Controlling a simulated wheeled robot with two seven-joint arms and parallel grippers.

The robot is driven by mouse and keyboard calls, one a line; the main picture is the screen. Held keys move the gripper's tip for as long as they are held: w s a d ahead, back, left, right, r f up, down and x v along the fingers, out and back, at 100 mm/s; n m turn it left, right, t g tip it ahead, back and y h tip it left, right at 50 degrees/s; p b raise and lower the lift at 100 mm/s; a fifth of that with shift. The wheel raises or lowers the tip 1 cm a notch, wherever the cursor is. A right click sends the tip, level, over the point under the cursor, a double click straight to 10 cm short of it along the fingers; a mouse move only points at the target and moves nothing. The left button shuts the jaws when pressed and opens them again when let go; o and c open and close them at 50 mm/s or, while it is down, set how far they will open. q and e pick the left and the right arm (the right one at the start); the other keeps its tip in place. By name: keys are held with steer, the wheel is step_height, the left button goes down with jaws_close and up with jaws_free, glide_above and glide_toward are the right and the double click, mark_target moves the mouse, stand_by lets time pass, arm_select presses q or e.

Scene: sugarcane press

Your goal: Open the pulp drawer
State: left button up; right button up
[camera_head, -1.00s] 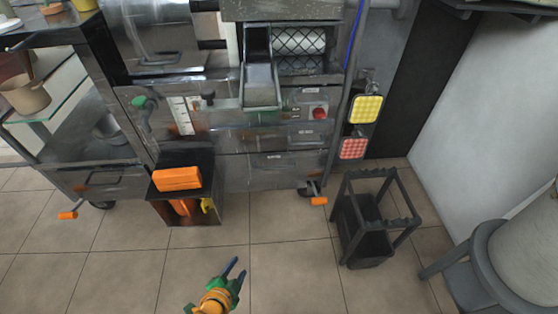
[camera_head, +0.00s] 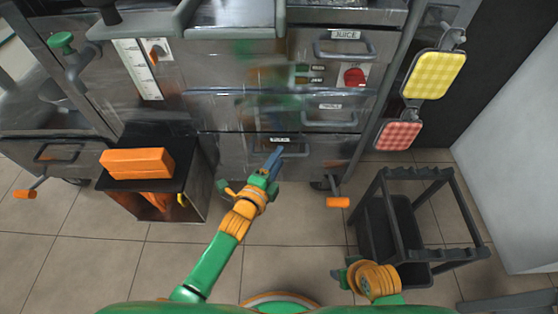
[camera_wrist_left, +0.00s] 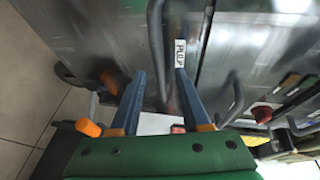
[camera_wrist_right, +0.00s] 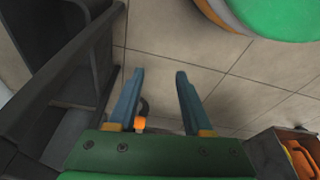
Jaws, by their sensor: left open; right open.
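The pulp drawer (camera_head: 232,160) is the low steel drawer on the front of the press, and it looks shut. Its label reads PULP (camera_wrist_left: 180,52) in the left wrist view. The drawer's bar handle (camera_wrist_left: 156,45) shows there between my left fingers, just left of the label; I cannot tell if they touch it. My left gripper (camera_head: 272,162) is open in front of this drawer and partly covers the handle in the head view. My right gripper (camera_head: 343,275) is open and empty, low over the floor; it also shows in the right wrist view (camera_wrist_right: 158,85).
The juice drawer (camera_head: 310,50) and another handled drawer (camera_head: 225,108) are above. A dark box with an orange block (camera_head: 138,163) stands left. A black rack (camera_head: 395,215) stands right, close to my right gripper. Orange-tipped caster levers (camera_head: 338,203) stick out low.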

arm_select(q)
steer(key=shift+w+d+f, duration=0.1)
steer(key=shift+w+d, duration=0.15)
steer(key=shift+w, duration=0.3)
jaws_close()
arm_select(e)
steer(key=shift+r, duration=0.75)
stand_by(0.4)
